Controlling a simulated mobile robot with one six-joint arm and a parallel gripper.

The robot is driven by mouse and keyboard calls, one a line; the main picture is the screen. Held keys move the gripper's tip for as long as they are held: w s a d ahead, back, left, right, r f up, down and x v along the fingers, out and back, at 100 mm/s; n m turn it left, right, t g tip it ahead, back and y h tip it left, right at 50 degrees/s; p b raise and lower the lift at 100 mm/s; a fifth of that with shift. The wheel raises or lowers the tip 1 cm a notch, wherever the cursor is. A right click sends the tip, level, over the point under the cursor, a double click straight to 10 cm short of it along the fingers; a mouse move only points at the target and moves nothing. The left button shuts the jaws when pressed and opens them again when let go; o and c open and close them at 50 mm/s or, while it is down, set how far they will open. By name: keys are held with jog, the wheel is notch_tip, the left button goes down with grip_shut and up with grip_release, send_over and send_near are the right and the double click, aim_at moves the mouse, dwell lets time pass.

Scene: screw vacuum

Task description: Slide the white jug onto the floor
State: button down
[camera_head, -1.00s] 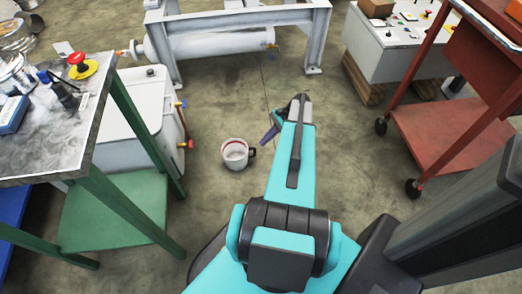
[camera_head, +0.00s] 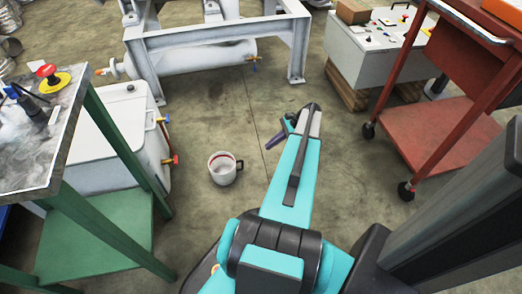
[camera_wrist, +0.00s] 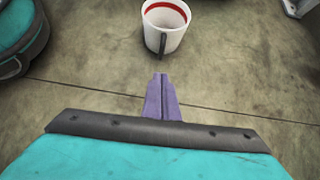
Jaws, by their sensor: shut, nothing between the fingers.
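The white jug (camera_head: 223,169) stands upright on the concrete floor, left of my arm in the head view. It has a dark handle on its right side and a red band inside the rim. In the wrist view the jug (camera_wrist: 165,22) is at the top, with its handle facing my gripper. My gripper (camera_wrist: 160,78) has purple fingers, which are shut and empty, below the handle in that view and apart from it. In the head view the gripper (camera_head: 276,139) is partly hidden by my arm.
A green-legged workbench (camera_head: 95,234) and a white tank (camera_head: 125,125) stand at the left. A grey metal frame (camera_head: 220,45) stands behind. A red cart (camera_head: 440,140) and a white control box (camera_head: 370,60) are at the right. The floor around the jug is open.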

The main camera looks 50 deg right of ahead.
jog(key=w+a+r+b+x, duration=0.1)
jog(key=b+x, duration=0.5)
jog(key=x, duration=0.6)
jog(key=shift+w+a+r, duration=0.2)
jog(key=shift+a+r, duration=0.15)
jog(key=shift+a, duration=0.1)
jog(key=shift+r, duration=0.1)
